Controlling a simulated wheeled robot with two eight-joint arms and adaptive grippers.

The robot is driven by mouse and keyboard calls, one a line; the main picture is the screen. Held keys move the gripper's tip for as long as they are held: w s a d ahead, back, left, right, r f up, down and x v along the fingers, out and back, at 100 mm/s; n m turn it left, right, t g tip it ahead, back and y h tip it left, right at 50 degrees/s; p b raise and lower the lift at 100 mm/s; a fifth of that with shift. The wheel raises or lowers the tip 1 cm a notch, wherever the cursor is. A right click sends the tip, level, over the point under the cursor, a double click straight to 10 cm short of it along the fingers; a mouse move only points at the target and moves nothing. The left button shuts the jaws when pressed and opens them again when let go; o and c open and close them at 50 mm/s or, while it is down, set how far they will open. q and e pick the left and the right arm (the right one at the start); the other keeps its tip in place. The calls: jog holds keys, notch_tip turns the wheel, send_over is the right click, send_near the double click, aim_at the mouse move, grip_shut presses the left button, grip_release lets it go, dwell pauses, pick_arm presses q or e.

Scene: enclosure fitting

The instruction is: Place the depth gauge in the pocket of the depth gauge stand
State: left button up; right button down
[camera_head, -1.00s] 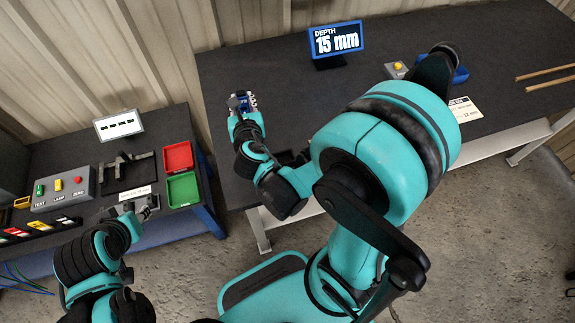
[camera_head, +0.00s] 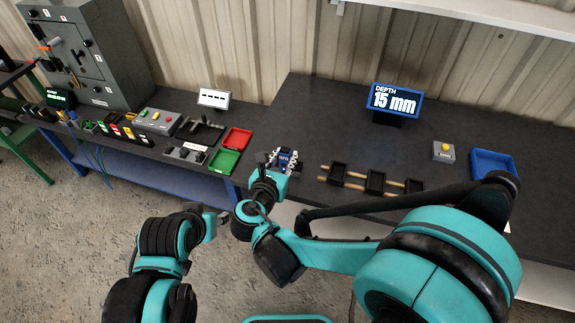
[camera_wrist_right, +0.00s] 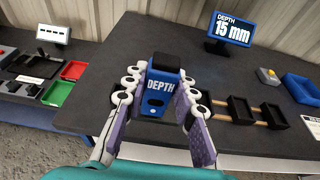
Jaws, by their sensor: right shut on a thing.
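The depth gauge, a blue block marked DEPTH with a black top (camera_wrist_right: 157,97), is between the fingers of my right gripper (camera_wrist_right: 158,106). In the head view, the gauge (camera_head: 285,158) and right gripper (camera_head: 284,163) are over the left part of the dark table. The gripper is shut on the gauge; its fingers flank it on both sides. A blue open tray (camera_head: 494,165) lies at the table's right. I cannot tell whether this is the depth gauge stand, and no pocket shows clearly. My left gripper (camera_head: 221,216) is low, in front of the left bench; its fingers are too small to read.
A DEPTH 15 mm display (camera_head: 395,102) stands at the back. Black trays on wooden rails (camera_head: 356,183) lie right of my right gripper. A yellow-button box (camera_head: 443,151) is beside the blue tray. Red (camera_head: 237,138) and green (camera_head: 224,160) trays sit on the left bench.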

jog(key=w+f+b, duration=0.3)
jog(key=w+f, duration=0.2)
jog(key=w, duration=0.1)
jog(key=w+f+b, duration=0.3)
jog(key=w+f, duration=0.2)
jog(key=f, duration=0.1)
jog(key=shift+w, duration=0.35)
jog(key=shift+r, duration=0.1)
jog(key=c, duration=1.6)
grip_release()
jog(key=shift+f, duration=0.2)
jog(key=shift+c, duration=0.2)
jog(key=o, duration=0.4)
jog(key=shift+r, duration=0.1)
